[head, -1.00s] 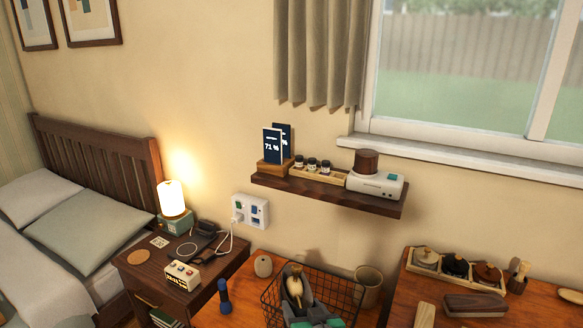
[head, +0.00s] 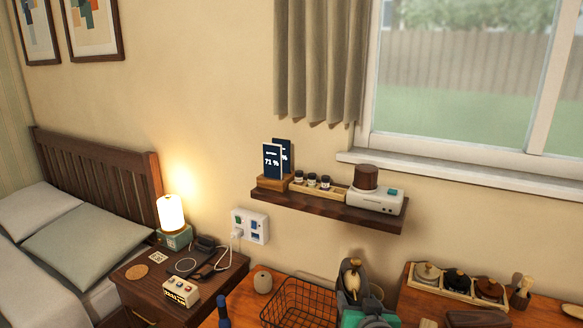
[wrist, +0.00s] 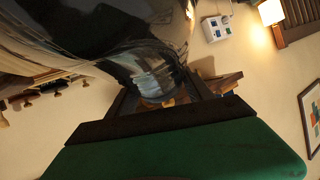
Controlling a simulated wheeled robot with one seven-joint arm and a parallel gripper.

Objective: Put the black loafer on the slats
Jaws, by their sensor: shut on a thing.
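The black loafer (head: 352,271) is held nose-up in the head view, its tan inside showing. It hangs just right of the wire basket. In the wrist view the glossy black loafer (wrist: 130,35) fills the upper left and passes between the two dark fingers. My gripper (head: 356,302) is shut on it; its green body shows at the bottom of the head view, and the gripper also shows in the wrist view (wrist: 165,100). I cannot make out any slats in either view.
A tray of jars (head: 440,284) sits at right. A wall shelf (head: 335,207) holds small items above. The nightstand (head: 150,295) is at left.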

